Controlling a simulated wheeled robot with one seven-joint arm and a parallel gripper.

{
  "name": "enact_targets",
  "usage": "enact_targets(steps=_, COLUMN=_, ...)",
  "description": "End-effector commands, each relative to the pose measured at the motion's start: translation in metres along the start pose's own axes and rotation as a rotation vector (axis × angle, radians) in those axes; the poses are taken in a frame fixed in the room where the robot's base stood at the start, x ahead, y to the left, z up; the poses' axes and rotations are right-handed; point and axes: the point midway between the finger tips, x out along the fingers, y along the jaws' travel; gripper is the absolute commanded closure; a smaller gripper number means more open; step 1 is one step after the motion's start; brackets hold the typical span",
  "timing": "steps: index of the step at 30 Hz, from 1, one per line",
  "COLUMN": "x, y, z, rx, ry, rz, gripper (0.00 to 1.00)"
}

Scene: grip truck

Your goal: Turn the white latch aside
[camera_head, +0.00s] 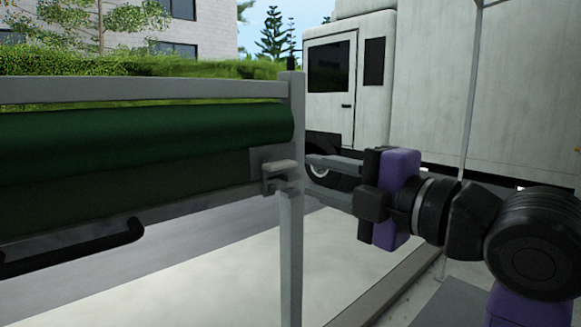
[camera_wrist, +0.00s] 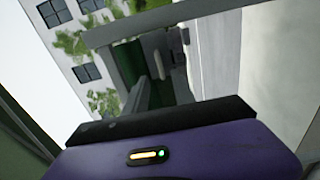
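The white latch (camera_head: 279,166) is a small pale handle on a metal bracket. It sits on the grey post at the right end of the green roll in the head view. A pale piece that looks like the latch (camera_wrist: 165,76) shows small in the wrist view. My gripper (camera_head: 307,174) is just right of the post and points left toward the latch. Its two grey fingers are apart with nothing between them. I cannot tell from this angle whether a fingertip touches the post.
The grey post (camera_head: 291,245) stands upright between the latch and my gripper. A dark green roll (camera_head: 140,135) lies along the metal frame (camera_head: 140,90) to the left. A black handle (camera_head: 85,245) is below it. A white truck (camera_head: 430,80) stands behind; pale ground below is open.

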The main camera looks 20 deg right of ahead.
Motion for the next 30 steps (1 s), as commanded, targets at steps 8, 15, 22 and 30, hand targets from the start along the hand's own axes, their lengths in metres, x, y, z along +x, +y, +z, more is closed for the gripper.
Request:
enact_targets(steps=8, x=0.025, y=0.0, z=0.0, rx=-0.023, ry=0.0, rz=-0.004, gripper=0.69)
enact_targets(steps=15, x=0.061, y=0.0, z=0.0, rx=-0.022, ry=0.0, rz=-0.002, gripper=0.69)
enact_targets(steps=22, x=0.077, y=0.0, z=0.001, rx=-0.023, ry=-0.002, rz=-0.001, gripper=0.69)
enact_targets(steps=30, x=0.078, y=-0.001, z=0.001, rx=-0.023, ry=-0.002, rz=0.0, gripper=0.71)
